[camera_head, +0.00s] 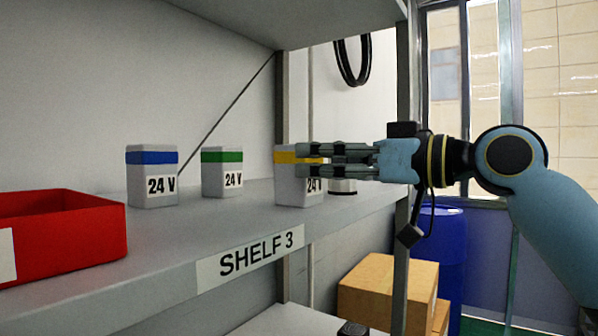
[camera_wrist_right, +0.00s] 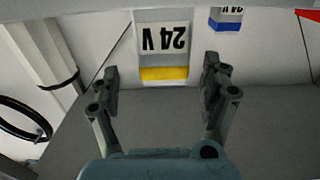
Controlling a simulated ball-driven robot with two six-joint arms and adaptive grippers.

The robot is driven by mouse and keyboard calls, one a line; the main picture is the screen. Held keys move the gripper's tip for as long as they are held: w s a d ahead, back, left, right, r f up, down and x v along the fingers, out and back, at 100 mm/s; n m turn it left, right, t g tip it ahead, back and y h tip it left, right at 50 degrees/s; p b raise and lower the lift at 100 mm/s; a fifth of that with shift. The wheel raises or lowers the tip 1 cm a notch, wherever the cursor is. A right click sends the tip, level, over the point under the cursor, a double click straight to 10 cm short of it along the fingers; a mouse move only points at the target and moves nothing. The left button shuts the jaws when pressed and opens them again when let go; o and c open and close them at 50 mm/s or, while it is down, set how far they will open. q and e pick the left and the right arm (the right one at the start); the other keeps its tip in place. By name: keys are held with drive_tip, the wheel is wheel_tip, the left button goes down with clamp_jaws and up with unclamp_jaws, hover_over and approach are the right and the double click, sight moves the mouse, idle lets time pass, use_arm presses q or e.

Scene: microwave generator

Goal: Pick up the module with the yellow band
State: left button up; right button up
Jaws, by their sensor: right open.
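The module with the yellow band (camera_head: 285,182) stands upright on the shelf, a white block marked "24 V". My right gripper (camera_head: 314,157) comes in from the right, level with the band, and its fingers cover the right part of the module in the head view. In the wrist view the module (camera_wrist_right: 163,38) appears upside down, centred between the two spread fingers of the open right gripper (camera_wrist_right: 161,74), with a gap on each side. No contact shows, and how deep the fingers reach is hard to tell. My left gripper is not in view.
A blue-banded module (camera_head: 152,182) and a green-banded module (camera_head: 222,178) stand to the left on the shelf (camera_head: 180,232). A red bin (camera_head: 80,235) is at far left. A small round object (camera_head: 343,187) sits behind the gripper. A metal post (camera_head: 403,75) and an upper shelf (camera_head: 290,18) border the space.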

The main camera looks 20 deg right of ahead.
sight(315, 160)
drive_tip(key=shift+w+a+r, duration=0.15)
drive_tip(key=shift+w+a, duration=0.15)
drive_tip(key=shift+a, duration=0.05)
drive_tip(key=p+x, duration=0.2)
drive_tip(key=x, duration=0.1)
drive_tip(key=shift+a, duration=0.3)
drive_tip(key=shift+w+a, duration=0.2)
drive_tip(key=shift+w, duration=0.15)
drive_tip(key=shift+d, duration=0.1)
drive_tip(key=c, duration=1.3)
drive_tip(key=shift+c, duration=0.8)
